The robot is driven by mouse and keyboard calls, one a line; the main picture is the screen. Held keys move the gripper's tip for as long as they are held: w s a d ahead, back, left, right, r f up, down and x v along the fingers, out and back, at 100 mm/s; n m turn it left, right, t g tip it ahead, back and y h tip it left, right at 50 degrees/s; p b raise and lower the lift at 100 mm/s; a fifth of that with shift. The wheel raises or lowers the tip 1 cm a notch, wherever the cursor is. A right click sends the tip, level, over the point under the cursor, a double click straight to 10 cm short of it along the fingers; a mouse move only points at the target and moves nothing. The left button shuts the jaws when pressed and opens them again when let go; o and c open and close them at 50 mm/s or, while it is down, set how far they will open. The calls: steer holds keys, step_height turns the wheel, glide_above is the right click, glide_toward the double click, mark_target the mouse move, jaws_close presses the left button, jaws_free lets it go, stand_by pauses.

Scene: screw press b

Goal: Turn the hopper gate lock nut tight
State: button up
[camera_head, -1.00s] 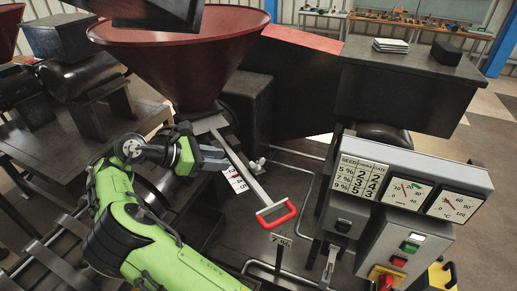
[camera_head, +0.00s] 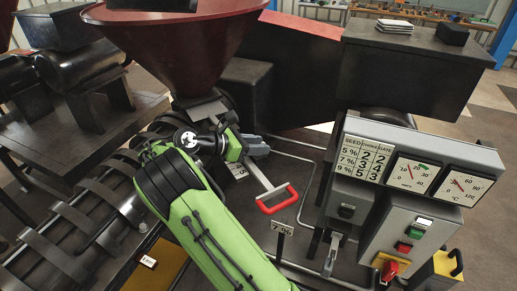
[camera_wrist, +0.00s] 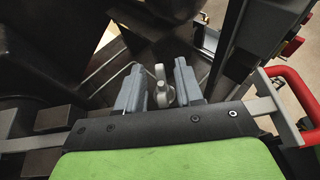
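The lock nut, a pale grey winged nut (camera_wrist: 164,92), shows in the wrist view between my two grey finger pads. My gripper (camera_wrist: 159,68) is open, one finger on each side of the nut; I cannot tell if either touches it. In the head view my gripper (camera_head: 260,147) is over the gate bar below the hopper and hides the nut. The flat steel gate bar (camera_head: 262,177) ends in a red handle (camera_head: 277,200). The handle also shows at the right of the wrist view (camera_wrist: 300,95). The dark red hopper (camera_head: 185,50) stands above.
A control panel (camera_head: 420,160) with a seed table and gauges stands to the right. A small "7 %" tag (camera_head: 282,227) stands in front of the handle. Thin pipes (camera_head: 305,150) run around the nut area. Dark machine blocks are behind.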

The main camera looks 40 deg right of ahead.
steer(key=shift+d+f, duration=0.1)
steer(key=shift+d, duration=0.2)
steer(key=shift+c, duration=0.3)
jaws_close()
